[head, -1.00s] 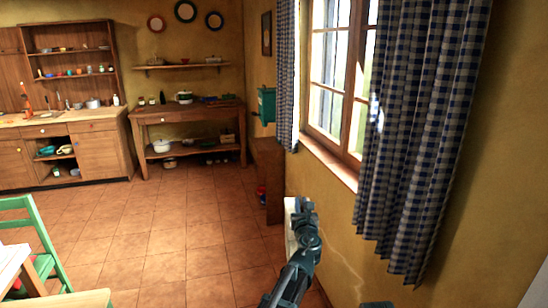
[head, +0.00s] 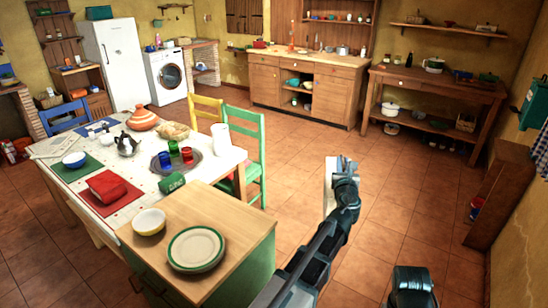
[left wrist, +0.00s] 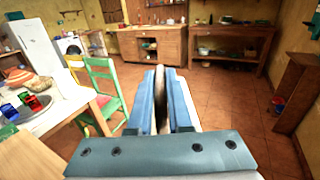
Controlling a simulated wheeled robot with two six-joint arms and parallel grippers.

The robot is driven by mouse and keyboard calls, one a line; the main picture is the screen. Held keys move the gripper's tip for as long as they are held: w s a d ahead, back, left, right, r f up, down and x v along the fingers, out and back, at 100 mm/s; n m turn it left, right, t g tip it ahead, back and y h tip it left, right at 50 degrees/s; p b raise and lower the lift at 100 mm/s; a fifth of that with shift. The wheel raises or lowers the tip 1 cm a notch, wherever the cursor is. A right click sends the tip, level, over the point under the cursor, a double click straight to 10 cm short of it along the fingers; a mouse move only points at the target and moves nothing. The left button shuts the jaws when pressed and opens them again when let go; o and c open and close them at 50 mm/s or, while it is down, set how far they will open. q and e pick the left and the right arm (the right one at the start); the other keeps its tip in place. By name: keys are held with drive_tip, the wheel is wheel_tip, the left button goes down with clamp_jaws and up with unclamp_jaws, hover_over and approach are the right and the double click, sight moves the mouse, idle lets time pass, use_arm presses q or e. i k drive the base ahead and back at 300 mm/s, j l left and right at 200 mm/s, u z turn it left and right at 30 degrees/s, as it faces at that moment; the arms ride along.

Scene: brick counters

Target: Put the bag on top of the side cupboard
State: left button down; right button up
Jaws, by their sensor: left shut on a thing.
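My left gripper (head: 343,168) is held out over the open floor, shut on a thin, pale thing, which I take to be the bag (head: 329,186). In the left wrist view, the jaws (left wrist: 161,100) close around a narrow brownish edge, with a white part showing at their right. Most of the bag is hidden by the gripper. A low cupboard with a wooden top (head: 225,222) and green side stands at the front left, apart from the gripper. I cannot tell for sure that it is the side cupboard. My right gripper is not in view.
On the low cupboard stand a yellow-and-white bowl (head: 149,221) and a green-rimmed plate (head: 195,249). Behind it is a laid table (head: 120,180) with a green chair (head: 248,150). A wooden unit (head: 502,195) stands by the right wall. Tiled floor between is clear.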

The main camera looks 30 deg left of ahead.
sight(218, 208)
drive_tip(key=i+l+u, duration=0.2)
drive_tip(key=i+u, duration=0.2)
drive_tip(key=i+l+u, duration=0.55)
drive_tip(key=l+u, duration=0.25)
drive_tip(key=j, duration=0.1)
